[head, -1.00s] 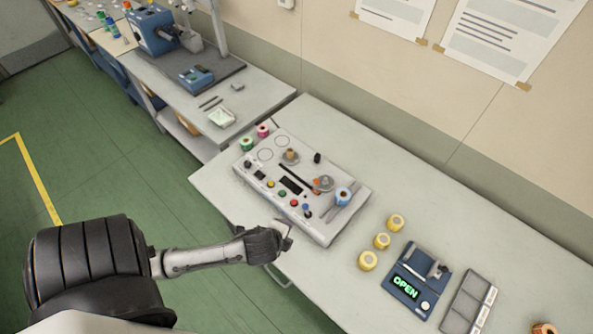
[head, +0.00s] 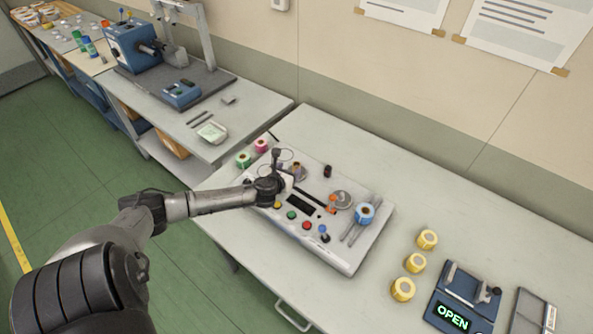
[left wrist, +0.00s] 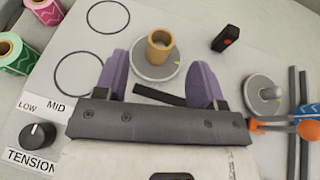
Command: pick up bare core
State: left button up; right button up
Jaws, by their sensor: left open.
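The bare core (left wrist: 160,47) is a short tan tube standing upright on a round grey disc (left wrist: 154,72) on the rewinder panel. In the head view the core (head: 297,168) is small and partly screened by my gripper. My left gripper (left wrist: 159,77) is open, with its two purple fingers apart on either side of the disc's near edge. The core stands beyond the fingertips, in line with the gap. Nothing is between the fingers. In the head view my left gripper (head: 282,172) is over the rewinder's (head: 345,260) left part. My right gripper is not in view.
A second disc with a bare spindle (left wrist: 264,93) and a blue roll (head: 365,212) sit to the right. Green (head: 243,160) and pink (head: 261,146) rolls stand left. A black block (left wrist: 226,38) stands behind. Yellow rolls (head: 415,263) and a blue device reading OPEN (head: 458,310) are farther right.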

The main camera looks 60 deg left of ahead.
aim_at(298, 162)
pick_arm(q)
jog(key=shift+b+x, duration=0.4)
jog(key=shift+x, duration=1.7)
jog(key=b+x, duration=0.1)
jog(key=x, duration=0.2)
jog(key=shift+w+d+f, duration=0.1)
jog(key=shift+d+f, duration=0.05)
jog(key=shift+w+a+f, duration=0.25)
jog(key=shift+w+a, duration=0.15)
jog(key=shift+w, duration=0.1)
jog(key=c, duration=0.9)
jog(key=shift+c, duration=0.3)
jog(key=shift+r, duration=0.15)
